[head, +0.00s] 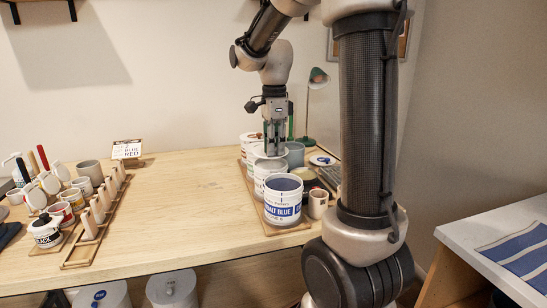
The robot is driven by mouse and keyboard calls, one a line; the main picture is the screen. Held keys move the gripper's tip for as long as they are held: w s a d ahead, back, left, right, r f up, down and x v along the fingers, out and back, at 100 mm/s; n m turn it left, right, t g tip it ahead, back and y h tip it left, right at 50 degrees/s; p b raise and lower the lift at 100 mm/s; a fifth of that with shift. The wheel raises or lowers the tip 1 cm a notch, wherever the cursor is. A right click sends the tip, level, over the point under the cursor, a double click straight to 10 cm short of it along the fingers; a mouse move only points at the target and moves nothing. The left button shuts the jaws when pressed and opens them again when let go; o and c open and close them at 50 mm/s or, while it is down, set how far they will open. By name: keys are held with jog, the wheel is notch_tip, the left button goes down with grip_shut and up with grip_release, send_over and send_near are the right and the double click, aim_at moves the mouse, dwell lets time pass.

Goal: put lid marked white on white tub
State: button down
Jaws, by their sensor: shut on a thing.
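A row of white tubs stands on a wooden tray (247,178) on the table. The front tub (283,206) reads "COBALT BLUE" and shows a dark blue top. Further white tubs stand behind it, one just behind (262,182); their labels are too small or hidden to read, so I cannot tell which is the white one. My gripper (274,152) points down over the middle of the row, shut on a pale lid (269,158). The lid's mark does not show, and I cannot tell whether it touches the tub beneath.
A blue-marked lid (322,160) lies right of the row. A small cup (318,204) stands beside the front tub. A green lamp (316,80) stands behind. Paint pots and a wooden rack (92,226) fill the left; the table between is clear.

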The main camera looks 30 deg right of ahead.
jog(key=shift+f, duration=1.7)
jog(key=shift+f, duration=0.1)
jog(key=c, duration=1.4)
grip_release()
jog(key=shift+o, duration=0.2)
notch_tip(320, 180, up, 12)
jog(key=shift+f, duration=0.1)
jog(key=shift+s+a+r, duration=0.1)
jog(key=shift+s+r, duration=0.1)
jog(key=shift+s, duration=0.1)
jog(key=s+a+f+n+t, duration=0.2)
jog(key=s+f+n, duration=0.1)
jog(key=s+n, duration=0.6)
jog(key=s+a+f+n+t, duration=0.2)
jog(key=s+f+n, duration=0.1)
jog(key=s+n, duration=0.7)
jog(key=shift+s+f+n, duration=0.15)
jog(key=shift+s+n, duration=0.05)
jog(key=shift+n, duration=0.9)
